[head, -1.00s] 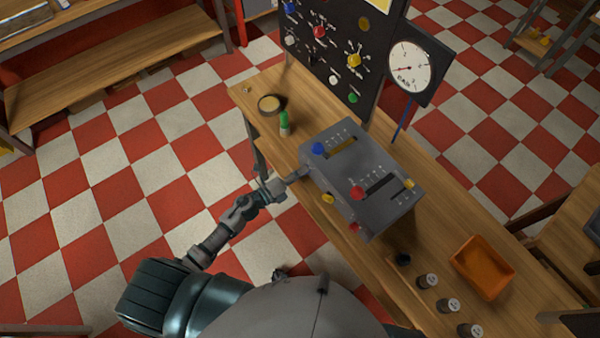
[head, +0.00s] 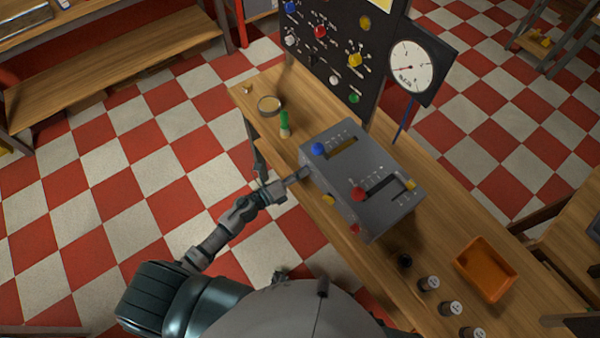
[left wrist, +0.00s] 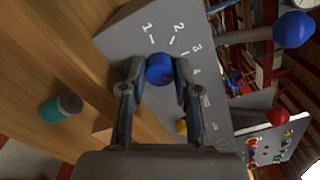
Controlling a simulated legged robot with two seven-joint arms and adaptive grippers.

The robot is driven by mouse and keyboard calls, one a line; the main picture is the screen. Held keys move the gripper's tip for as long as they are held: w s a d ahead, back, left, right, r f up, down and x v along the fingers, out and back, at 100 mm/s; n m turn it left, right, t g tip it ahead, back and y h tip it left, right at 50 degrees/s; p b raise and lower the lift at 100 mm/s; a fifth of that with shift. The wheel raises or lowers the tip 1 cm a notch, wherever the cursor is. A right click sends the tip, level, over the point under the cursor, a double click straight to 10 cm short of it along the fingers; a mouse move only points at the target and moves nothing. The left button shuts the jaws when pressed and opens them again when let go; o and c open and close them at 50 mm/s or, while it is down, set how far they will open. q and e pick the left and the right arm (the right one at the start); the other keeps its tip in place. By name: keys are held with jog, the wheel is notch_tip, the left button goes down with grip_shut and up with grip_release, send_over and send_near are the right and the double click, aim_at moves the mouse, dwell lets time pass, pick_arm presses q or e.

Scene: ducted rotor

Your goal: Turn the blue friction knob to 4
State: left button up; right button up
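The blue friction knob (left wrist: 159,69) is on a face of the grey box (head: 372,204), with the white marks 1, 2, 3 and 4 around it in the left wrist view. My left gripper (left wrist: 160,72) has one finger on each side of the knob and looks closed on it. Any pointer on the knob is hidden, so I cannot tell its setting. In the head view my left gripper (head: 298,175) is at the near left side of the box, where the knob is not visible. My right gripper is not in view.
A blue lever ball (head: 318,149) and a red one (head: 358,194) stick up from the box. An orange tray (head: 486,269) lies to the right. A control panel (head: 335,55) and gauge (head: 417,66) stand behind.

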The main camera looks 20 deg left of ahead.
pick_arm(q)
jog(key=o, duration=0.4)
jog(key=shift+s+f, duration=0.1)
jog(key=shift+f, duration=0.3)
jog(key=shift+r, duration=0.1)
jog(key=shift+r, duration=0.1)
jog(key=v, duration=1.2)
